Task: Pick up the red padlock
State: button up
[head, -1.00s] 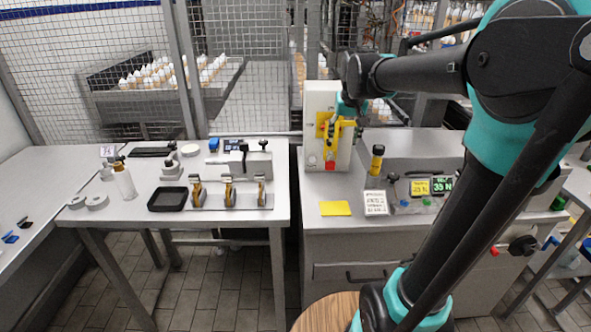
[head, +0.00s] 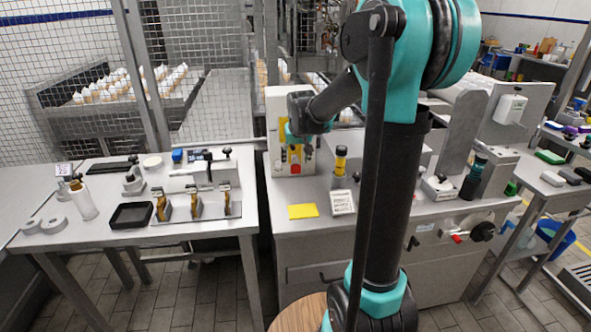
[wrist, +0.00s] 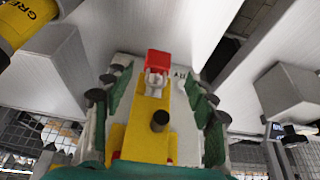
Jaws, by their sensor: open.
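The red padlock (wrist: 158,63) shows in the wrist view, with a pale shackle at the edge of a yellow plate (wrist: 150,135). In the head view the red padlock (head: 295,169) is low on the front of the light grey box (head: 276,108). My gripper (wrist: 153,86) is open, with its dark green fingers to the left and right of the plate and padlock. Nothing is between the fingers in a closed grip. In the head view my gripper (head: 294,134) is in front of the box and hides part of the yellow plate.
A yellow-topped cylinder (head: 340,160), a white sign (head: 342,203) and a yellow card (head: 303,211) are on the counter near the box. A side table (head: 100,219) at left holds a black tray (head: 131,215). A wire mesh fence stands behind.

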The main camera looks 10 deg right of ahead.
aim_at(296, 166)
jog(key=shift+x, duration=2.55)
jog(key=shift+d, duration=0.15)
jog(key=shift+c, duration=0.6)
jog(key=c, duration=1.2)
